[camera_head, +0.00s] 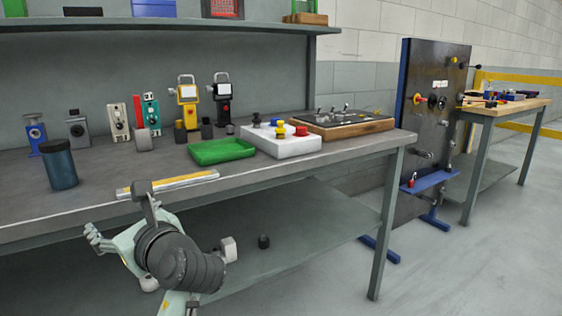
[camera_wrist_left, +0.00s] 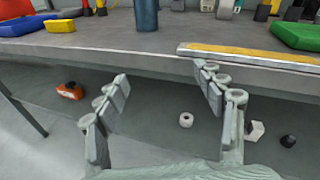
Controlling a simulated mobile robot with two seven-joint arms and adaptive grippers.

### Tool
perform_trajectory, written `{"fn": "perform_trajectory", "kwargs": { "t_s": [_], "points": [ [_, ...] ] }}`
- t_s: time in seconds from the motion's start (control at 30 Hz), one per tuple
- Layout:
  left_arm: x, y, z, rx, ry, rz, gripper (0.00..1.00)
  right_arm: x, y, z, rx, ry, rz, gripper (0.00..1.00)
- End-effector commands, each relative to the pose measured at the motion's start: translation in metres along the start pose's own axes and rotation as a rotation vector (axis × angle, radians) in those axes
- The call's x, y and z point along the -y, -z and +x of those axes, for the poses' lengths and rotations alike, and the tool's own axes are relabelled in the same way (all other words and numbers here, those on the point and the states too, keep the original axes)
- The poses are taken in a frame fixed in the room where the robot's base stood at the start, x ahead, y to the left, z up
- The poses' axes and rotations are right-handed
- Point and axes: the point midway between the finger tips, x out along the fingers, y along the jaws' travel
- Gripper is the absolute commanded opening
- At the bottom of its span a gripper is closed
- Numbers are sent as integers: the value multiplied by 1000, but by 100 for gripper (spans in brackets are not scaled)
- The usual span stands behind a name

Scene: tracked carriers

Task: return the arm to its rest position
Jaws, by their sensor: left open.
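My left gripper (camera_head: 115,216) is in front of the workbench's front edge, in the lower left of the head view. In the left wrist view its two fingers (camera_wrist_left: 161,85) are spread apart with nothing between them. The bench's front edge lies ahead of the fingers, and the lower shelf shows through the gap. My right gripper is in neither view.
A yellow-topped bar (camera_head: 168,185) lies along the edge of the workbench (camera_head: 110,172), close to my gripper. A dark blue cylinder (camera_head: 59,165), a green tray (camera_head: 221,151) and a white button box (camera_head: 283,141) stand on top. The lower shelf (camera_head: 300,232) holds small loose parts.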

Motion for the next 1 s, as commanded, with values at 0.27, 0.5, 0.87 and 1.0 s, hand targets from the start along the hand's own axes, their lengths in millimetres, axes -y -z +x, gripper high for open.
{"fn": "perform_trajectory", "kwargs": {
  "t_s": [0.27,0.5,0.87,1.0],
  "points": [
    [-39,157,15,-384,-49,-513,69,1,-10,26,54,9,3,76],
    [-130,304,-24,-701,-472,-1146,69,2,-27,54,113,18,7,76],
    [-239,393,-99,-677,-1173,-1741,69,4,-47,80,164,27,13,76],
    [-244,396,-102,-665,-1212,-1770,69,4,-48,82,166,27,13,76]
  ]
}}
